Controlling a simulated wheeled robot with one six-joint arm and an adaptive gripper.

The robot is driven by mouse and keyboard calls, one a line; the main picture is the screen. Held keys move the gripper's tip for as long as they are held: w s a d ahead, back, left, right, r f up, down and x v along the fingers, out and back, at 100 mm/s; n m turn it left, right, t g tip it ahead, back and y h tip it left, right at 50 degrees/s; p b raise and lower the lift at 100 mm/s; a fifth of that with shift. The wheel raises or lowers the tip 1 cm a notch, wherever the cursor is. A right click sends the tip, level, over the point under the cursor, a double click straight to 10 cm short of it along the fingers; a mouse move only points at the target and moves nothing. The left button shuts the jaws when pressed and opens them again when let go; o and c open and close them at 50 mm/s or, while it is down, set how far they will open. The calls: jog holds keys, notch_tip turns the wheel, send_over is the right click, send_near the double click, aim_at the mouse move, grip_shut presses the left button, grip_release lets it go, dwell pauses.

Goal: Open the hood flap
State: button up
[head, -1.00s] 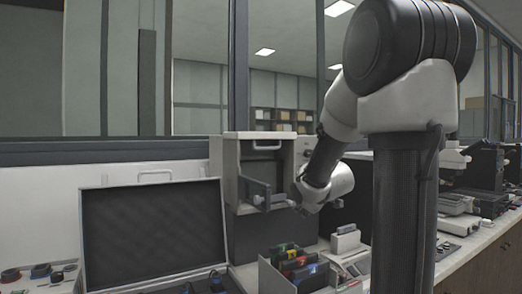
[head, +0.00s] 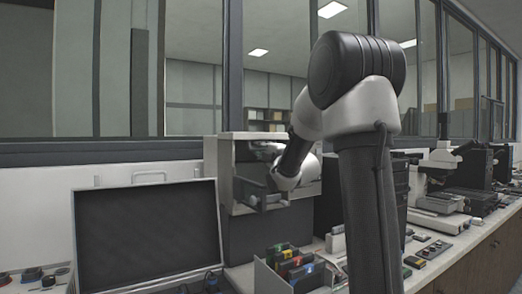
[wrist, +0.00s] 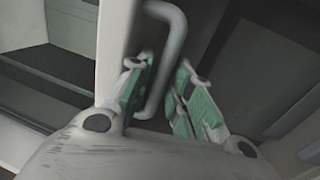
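The mounting press (head: 260,233) stands on the bench at picture centre, with a pale hood (head: 225,165) around a dark front opening. My arm covers much of its right front. My gripper (head: 258,202) is at the lower front of the hood. In the wrist view, my gripper (wrist: 162,85) has its two green-padded fingers spread on either side of a pale bar handle (wrist: 176,45). Gaps show beside the bar, so the fingers look open around it. The handle's ends curve toward a pale upright strip (wrist: 115,40). I cannot tell clearly how far the flap stands open.
An open case with a dark screen-like lid (head: 150,235) stands left of the press. A bin of coloured items (head: 290,265) sits in front of it. Microscopes and other devices (head: 445,195) line the bench to the right. Windows stand behind.

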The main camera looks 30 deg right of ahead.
jog(key=shift+w, duration=0.25)
jog(key=shift+c, duration=0.4)
grip_shut()
